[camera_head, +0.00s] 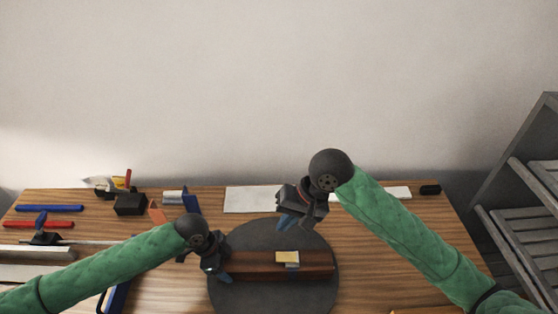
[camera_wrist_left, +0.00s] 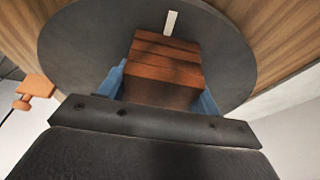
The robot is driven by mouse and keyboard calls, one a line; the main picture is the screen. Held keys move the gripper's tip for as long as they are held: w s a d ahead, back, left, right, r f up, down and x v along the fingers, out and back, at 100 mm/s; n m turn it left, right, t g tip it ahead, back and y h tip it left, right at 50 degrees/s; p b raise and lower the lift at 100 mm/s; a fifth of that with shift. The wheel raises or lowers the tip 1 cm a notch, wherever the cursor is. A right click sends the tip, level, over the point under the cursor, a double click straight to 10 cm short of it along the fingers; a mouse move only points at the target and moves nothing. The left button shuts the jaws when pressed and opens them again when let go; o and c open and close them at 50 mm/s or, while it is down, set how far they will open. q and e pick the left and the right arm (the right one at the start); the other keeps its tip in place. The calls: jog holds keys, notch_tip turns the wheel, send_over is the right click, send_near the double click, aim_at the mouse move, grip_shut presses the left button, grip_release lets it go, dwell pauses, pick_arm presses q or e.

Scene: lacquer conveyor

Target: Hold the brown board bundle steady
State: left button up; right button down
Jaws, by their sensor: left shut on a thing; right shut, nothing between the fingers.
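The brown board bundle (camera_head: 318,264) lies lengthwise on a dark round disc (camera_head: 270,297) on the wooden table. A small pale yellow block (camera_head: 287,257) sits on top of the bundle near its middle. My left gripper (camera_head: 223,274) is shut on the bundle's left end. In the left wrist view the bundle (camera_wrist_left: 165,62) shows stacked layers between the blue fingertips of my left gripper (camera_wrist_left: 162,92). My right gripper (camera_head: 287,222) is shut and empty, above the table behind the bundle and apart from it.
A white board (camera_head: 250,199) lies at the back of the table. Blue (camera_head: 50,208) and red (camera_head: 38,223) tools lie at the left, near a black box (camera_head: 130,204). A small black item (camera_head: 430,190) is at the back right. A grey slatted rack (camera_head: 525,205) stands right of the table.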

pick_arm(q)
jog(key=shift+s+f, duration=0.1)
jog(key=shift+f, duration=0.05)
jog(key=o, duration=0.9)
jog(key=shift+o, duration=0.3)
